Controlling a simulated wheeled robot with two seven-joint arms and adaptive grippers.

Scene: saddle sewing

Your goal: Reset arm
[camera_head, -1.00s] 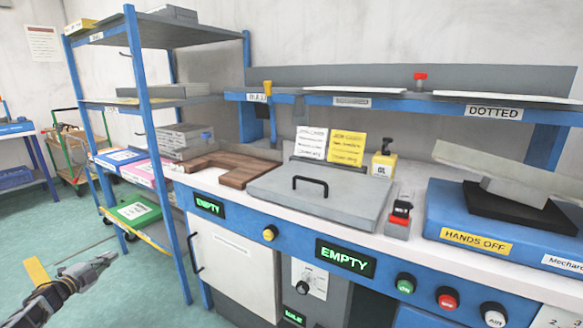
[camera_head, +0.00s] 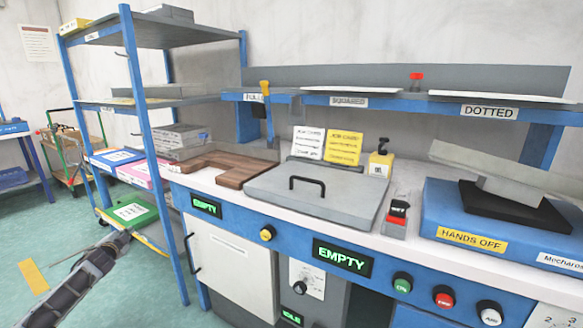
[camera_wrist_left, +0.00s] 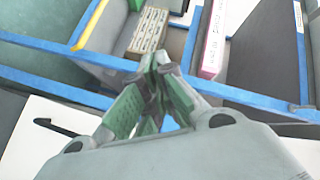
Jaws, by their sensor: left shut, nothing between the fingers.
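My left gripper (camera_head: 117,240) is at the lower left in the head view, in front of the shelf rack's lower shelf. It also shows in the left wrist view (camera_wrist_left: 160,62), where its fingertips meet with nothing between them. Blue shelf edges and a pink binder (camera_wrist_left: 215,45) lie beyond it there. My right gripper is not in view.
A blue shelf rack (camera_head: 146,130) with boxes and a green binder (camera_head: 130,212) stands close to my left gripper. The workbench (camera_head: 268,235) has a grey lid (camera_head: 345,197), brown wooden pieces (camera_head: 225,170) and a blue machine (camera_head: 440,200). Open floor (camera_head: 125,295) lies at the lower left.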

